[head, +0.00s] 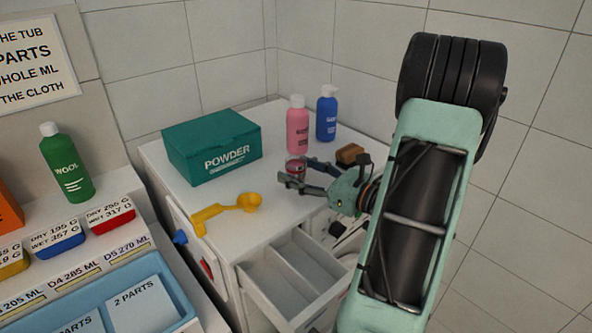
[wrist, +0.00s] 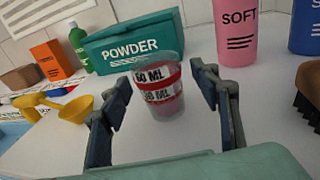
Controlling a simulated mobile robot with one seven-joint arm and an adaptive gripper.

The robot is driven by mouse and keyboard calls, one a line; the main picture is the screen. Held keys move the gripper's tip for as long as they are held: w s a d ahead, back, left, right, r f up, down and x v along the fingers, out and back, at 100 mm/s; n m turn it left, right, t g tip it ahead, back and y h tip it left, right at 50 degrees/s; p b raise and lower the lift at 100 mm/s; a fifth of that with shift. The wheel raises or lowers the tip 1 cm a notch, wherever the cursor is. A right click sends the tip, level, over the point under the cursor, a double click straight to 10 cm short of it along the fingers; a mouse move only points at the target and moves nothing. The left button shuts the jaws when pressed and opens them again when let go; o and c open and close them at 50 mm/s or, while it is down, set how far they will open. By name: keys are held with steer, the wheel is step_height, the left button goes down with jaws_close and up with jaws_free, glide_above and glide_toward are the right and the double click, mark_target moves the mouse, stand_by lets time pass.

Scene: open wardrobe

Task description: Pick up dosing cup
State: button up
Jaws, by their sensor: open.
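The dosing cup (wrist: 160,92) is a small clear cup with red bands and white ML labels. It stands upright on the white washer top. My gripper (head: 290,172) is open and low over the top. In the wrist view my gripper (wrist: 158,85) has one finger on each side of the cup, with a visible gap on both sides. I cannot tell how far the cup reaches in between the fingers.
A teal powder box (head: 212,146), pink bottle (head: 298,126), blue bottle (head: 327,114) and brown brush (head: 349,154) stand around the cup. A yellow scoop (head: 228,206) lies at the front left. An open drawer (head: 290,275) juts out below. The top between scoop and box is clear.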

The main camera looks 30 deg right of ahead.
steer(key=shift+w+a, duration=0.1)
steer(key=shift+w, duration=0.3)
steer(key=shift+c, duration=0.2)
steer(key=c, duration=1.3)
steer(key=shift+r, duration=0.1)
steer(key=shift+r, duration=0.55)
steer(key=s+r, duration=0.4)
steer(key=s+a+r, duration=0.1)
steer(key=s+r, duration=0.2)
steer(key=s, duration=0.2)
steer(key=s+r+b, duration=0.1)
steer(key=s+r, duration=0.3)
steer(key=s, duration=0.1)
steer(key=shift+a+r, duration=0.35)
